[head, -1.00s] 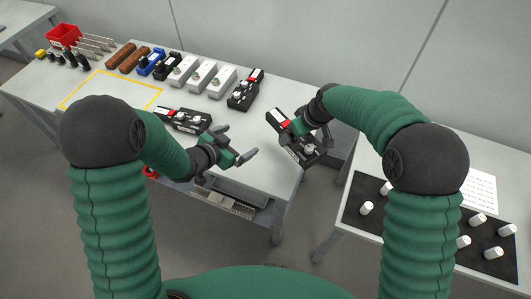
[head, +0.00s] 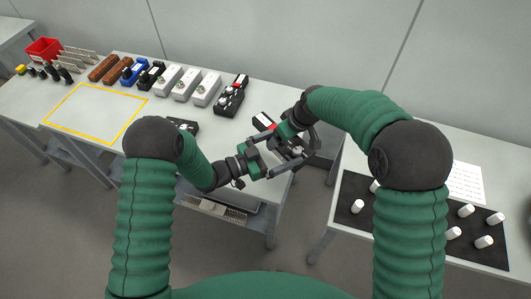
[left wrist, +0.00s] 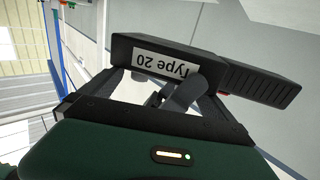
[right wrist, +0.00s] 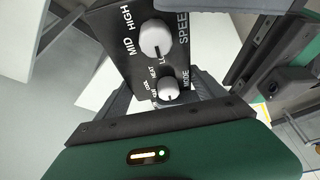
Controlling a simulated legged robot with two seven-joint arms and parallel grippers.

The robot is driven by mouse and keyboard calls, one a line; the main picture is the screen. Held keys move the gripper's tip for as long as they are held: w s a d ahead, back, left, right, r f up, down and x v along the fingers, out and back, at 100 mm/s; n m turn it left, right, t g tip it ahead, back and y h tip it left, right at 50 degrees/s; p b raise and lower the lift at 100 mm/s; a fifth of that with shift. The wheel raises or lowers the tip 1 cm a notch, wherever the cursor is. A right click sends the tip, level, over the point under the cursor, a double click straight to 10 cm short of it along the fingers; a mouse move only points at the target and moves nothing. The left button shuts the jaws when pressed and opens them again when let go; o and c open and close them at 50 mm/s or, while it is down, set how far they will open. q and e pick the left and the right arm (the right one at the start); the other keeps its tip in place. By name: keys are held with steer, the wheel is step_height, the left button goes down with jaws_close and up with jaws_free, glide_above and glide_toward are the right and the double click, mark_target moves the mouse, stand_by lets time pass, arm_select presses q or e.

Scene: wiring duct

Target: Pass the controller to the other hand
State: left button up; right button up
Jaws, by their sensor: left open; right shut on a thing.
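The controller is a black box with white knobs and a red-and-white end, and it shows in the head view (head: 264,121). My left gripper (head: 284,158) is open, close beside the controller. In the left wrist view the controller's side with a "Type 20" label (left wrist: 122,47) lies just ahead of the left fingers. I cannot tell whether they touch it. The hands hide part of the controller.
A similar black box (head: 183,125) lies on the left table, partly behind my left arm. Another (head: 230,97) stands at the end of a row of boxes. A yellow outlined area (head: 95,112) is empty. The right table has a black mat (head: 415,232) with white cylinders.

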arm_select(q)
steer(key=shift+x, duration=0.95)
arm_select(e)
steer(key=shift+r, duration=0.1)
arm_select(q)
steer(key=c, duration=1.2)
steer(key=shift+a, duration=0.1)
steer(key=shift+c, duration=0.7)
arm_select(e)
steer(key=o, duration=1.5)
steer(key=v, duration=1.2)
arm_select(q)
steer(key=shift+w, duration=0.1)
arm_select(e)
steer(key=s+d+f+m+h, duration=0.1)
steer(key=s+d+f+m, duration=0.1)
steer(key=s, duration=0.5)
steer(key=s+d+f+m+h, duration=0.1)
steer(key=s+d+f+m, duration=0.2)
steer(key=s+d+f, duration=0.2)
steer(key=s+d+f+m+h, duration=0.1)
steer(key=s+d+f+m, duration=0.2)
steer(key=s+d, duration=0.4)
steer(key=shift+s+f+g, duration=0.15)
steer(key=shift+s+f, duration=0.15)
steer(key=shift+s, duration=0.45)
steer(key=shift+s+f+g, duration=0.15)
steer(key=shift+s+f, duration=0.15)
steer(key=shift+s, duration=0.4)
